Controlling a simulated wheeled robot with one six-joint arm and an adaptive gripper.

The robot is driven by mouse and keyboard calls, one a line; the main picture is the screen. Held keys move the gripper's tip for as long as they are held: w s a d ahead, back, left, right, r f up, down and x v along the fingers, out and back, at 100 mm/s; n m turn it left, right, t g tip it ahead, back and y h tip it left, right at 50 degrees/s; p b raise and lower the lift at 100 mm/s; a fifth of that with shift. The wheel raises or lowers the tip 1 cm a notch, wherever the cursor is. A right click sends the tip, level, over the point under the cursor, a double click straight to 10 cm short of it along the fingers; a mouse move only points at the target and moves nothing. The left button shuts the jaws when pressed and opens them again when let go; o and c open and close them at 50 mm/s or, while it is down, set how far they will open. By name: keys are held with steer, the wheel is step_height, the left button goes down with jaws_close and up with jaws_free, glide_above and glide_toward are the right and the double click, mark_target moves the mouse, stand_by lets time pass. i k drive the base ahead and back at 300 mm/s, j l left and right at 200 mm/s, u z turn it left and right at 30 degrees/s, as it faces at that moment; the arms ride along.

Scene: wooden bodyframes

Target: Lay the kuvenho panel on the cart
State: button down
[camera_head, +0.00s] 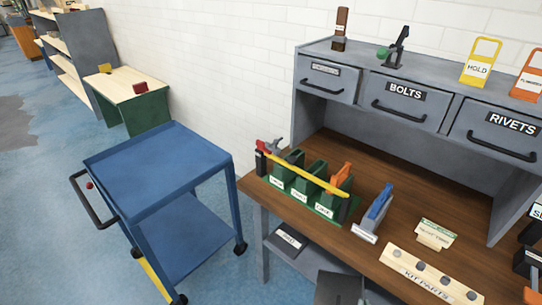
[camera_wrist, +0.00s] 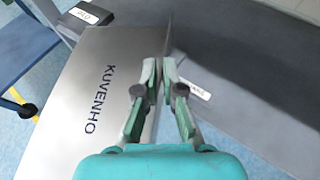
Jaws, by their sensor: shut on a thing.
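The kuvenho panel (camera_wrist: 85,75) is a flat silver-grey sheet with its name in dark letters, filling the left half of the wrist view. My gripper (camera_wrist: 161,70) is shut on this panel near its right edge. The fingers hide part of the edge. The cart (camera_head: 158,160) is a blue two-shelf trolley with a black handle, left of the workbench in the head view; its top is empty. Part of it shows at the left of the wrist view (camera_wrist: 22,45). A grey sheet (camera_head: 336,288) at the bottom of the head view may be the panel.
The wooden-topped workbench (camera_head: 400,245) carries green bins (camera_head: 312,190), a blue-handled tool and a kit-parts board (camera_head: 430,275). A lower grey shelf (camera_head: 290,238) lies under it. Open blue floor surrounds the cart's left; a small wood-topped table (camera_head: 125,85) stands behind it.

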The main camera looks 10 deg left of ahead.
mark_target(157, 164)
steer(key=i+j, duration=0.2)
steer(key=j, duration=0.25)
steer(key=i+j+u, duration=0.15)
steer(key=j, duration=0.3)
steer(key=i+j, duration=0.3)
steer(key=i+j+u, duration=0.15)
steer(key=j, duration=0.35)
steer(key=i+j, duration=0.05)
steer(key=i, duration=0.05)
